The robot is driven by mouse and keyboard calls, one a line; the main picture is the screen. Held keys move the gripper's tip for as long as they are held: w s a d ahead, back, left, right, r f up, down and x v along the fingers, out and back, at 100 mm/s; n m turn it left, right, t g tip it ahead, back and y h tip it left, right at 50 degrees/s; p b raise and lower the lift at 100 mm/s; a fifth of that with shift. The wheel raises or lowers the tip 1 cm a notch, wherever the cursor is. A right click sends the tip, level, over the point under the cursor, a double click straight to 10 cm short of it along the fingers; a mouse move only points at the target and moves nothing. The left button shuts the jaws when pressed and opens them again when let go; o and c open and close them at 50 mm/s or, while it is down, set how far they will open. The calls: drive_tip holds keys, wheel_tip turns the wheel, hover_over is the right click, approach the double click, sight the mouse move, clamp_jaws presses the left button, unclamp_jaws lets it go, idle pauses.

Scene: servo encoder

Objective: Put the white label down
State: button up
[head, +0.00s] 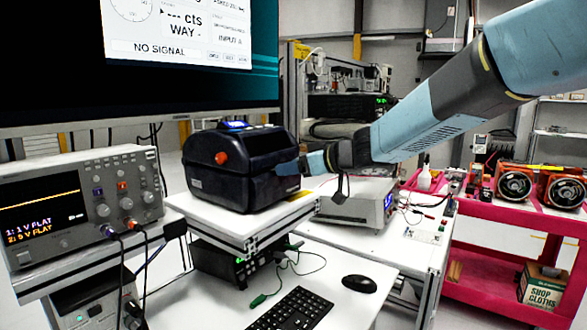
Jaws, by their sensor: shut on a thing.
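My arm reaches in from the upper right, and its end, with my gripper (285,168), is at the right side of the black label printer (235,178). My gripper is small and partly lost against the dark printer, and its separate fingertips cannot be made out. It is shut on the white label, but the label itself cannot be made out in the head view. I cannot tell whether my gripper touches the printer.
The printer stands on a white raised stand (215,228). An oscilloscope (85,200) is at left under a large monitor (190,60). A keyboard (292,312) and mouse (359,284) lie on the lower desk. A pink cart (490,228) stands at right. Some white bench top is bare near the mouse.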

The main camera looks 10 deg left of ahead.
drive_tip(key=shift+f, duration=0.4)
drive_tip(key=o, duration=1)
drive_tip(key=shift+r, duration=0.15)
drive_tip(key=v, duration=1.4)
drive_tip(key=shift+w, duration=0.3)
drive_tip(key=shift+d, duration=0.15)
